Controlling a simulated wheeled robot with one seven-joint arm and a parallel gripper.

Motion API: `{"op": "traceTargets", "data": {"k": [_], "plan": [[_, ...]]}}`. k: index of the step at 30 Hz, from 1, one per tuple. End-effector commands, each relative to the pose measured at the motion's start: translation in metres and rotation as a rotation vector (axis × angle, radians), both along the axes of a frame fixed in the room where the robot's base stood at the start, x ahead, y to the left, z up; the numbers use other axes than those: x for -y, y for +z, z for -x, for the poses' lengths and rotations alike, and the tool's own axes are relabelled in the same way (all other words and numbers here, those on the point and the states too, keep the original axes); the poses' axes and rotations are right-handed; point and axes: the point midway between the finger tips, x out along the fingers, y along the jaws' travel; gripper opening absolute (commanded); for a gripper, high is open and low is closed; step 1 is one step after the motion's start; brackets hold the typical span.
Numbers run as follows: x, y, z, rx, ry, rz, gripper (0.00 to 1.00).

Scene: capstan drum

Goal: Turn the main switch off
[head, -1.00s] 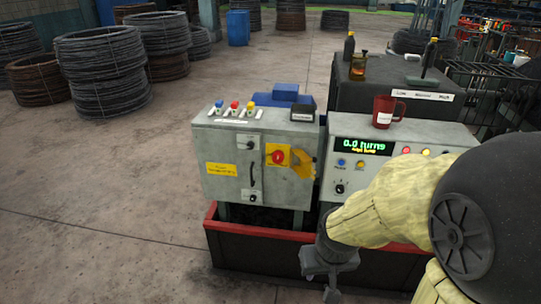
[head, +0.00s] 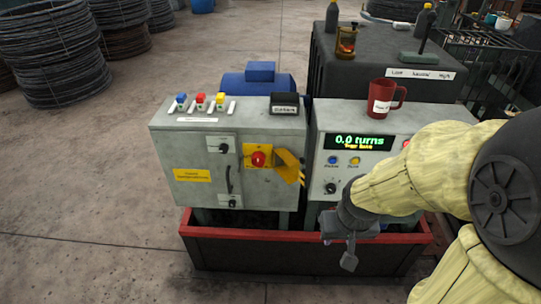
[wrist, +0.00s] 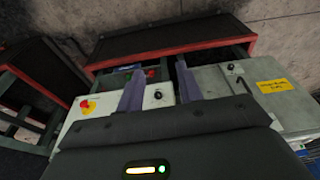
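The main switch (head: 258,159) appears to be the red rotary knob on a yellow plate on the front of the grey cabinet (head: 210,178). The knob's exact angle is too small to read. My gripper (head: 342,246) is low in front of the display console, right of the cabinet and apart from the switch. In the wrist view my gripper (wrist: 159,66) has two fingers spread with nothing between them. The cabinet's front edge shows on the right there (wrist: 210,85); the switch is not seen.
The console (head: 320,145) reads "0.0 turns" and bears a red mug (head: 385,97). A black, red-rimmed tray (head: 290,235) lies below both. Small colored switches (head: 200,102) top the cabinet. A red button on yellow (wrist: 85,104) shows in the wrist view.

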Motion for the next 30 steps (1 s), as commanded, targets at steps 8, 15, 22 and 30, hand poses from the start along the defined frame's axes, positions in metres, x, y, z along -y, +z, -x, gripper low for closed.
{"op": "traceTargets", "data": {"k": [8,15,22,30], "plan": [[0.0,0.0,0.0,0.0,0.0,0.0,0.36],[-0.002,-0.002,-0.004,0.005,-0.006,-0.005,0.64],[-0.025,-0.03,-0.045,0.071,-0.098,-0.051,0.69],[-0.061,-0.089,-0.116,0.251,-0.291,-0.066,0.69]]}}
